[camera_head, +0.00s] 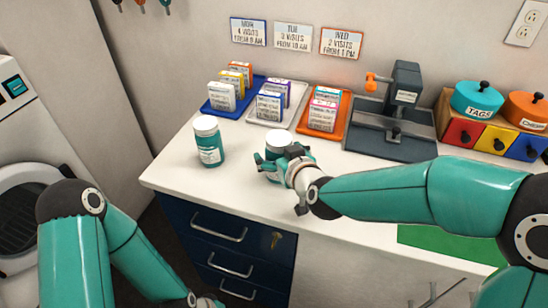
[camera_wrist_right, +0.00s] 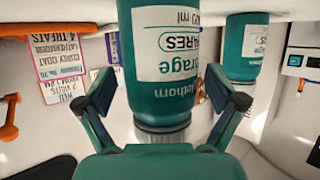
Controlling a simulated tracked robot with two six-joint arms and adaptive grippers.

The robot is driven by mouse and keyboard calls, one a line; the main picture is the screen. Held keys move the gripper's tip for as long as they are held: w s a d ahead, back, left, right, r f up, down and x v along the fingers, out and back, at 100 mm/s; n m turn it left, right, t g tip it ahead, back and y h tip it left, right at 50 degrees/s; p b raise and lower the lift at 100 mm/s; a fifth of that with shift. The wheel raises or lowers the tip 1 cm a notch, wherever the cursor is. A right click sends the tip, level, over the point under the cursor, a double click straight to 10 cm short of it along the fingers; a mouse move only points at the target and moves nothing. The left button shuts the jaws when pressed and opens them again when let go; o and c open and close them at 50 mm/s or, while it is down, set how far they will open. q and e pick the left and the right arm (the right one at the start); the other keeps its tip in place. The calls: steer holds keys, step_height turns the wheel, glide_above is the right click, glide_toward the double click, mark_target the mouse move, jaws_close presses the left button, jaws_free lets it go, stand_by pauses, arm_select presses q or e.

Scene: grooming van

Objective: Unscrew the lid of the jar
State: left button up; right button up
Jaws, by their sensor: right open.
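A teal jar with a white lid and a white label (camera_head: 277,145) stands upright on the white counter, partly hidden behind my right gripper (camera_head: 286,163). In the right wrist view this jar (camera_wrist_right: 165,60) appears upside down, its ribbed lid (camera_wrist_right: 163,134) toward the palm. My right gripper (camera_wrist_right: 160,95) is open, one finger on each side of the jar, with gaps showing. A second similar jar (camera_head: 208,142) stands to its left, apart and with its lid on; it also shows in the right wrist view (camera_wrist_right: 246,50). My left arm reaches the bottom edge; its fingers are out of frame.
Blue (camera_head: 218,107), white (camera_head: 262,118) and orange (camera_head: 318,134) trays with small boxes stand behind the jars. A grey press (camera_head: 393,142) and a rack (camera_head: 480,132) with teal and orange tubs stand to the right. The counter's front left is clear.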

mark_target(279, 136)
steer(key=shift+c, duration=0.4)
steer(key=c, duration=1.3)
steer(key=shift+o, duration=0.2)
steer(key=shift+w+r, duration=0.1)
steer(key=shift+r, duration=0.7)
step_height(279, 136, up, 8)
steer(key=p, duration=0.3)
steer(key=shift+f, duration=0.1)
step_height(279, 136, up, 11)
steer(key=p, duration=0.7)
steer(key=shift+f, duration=0.15)
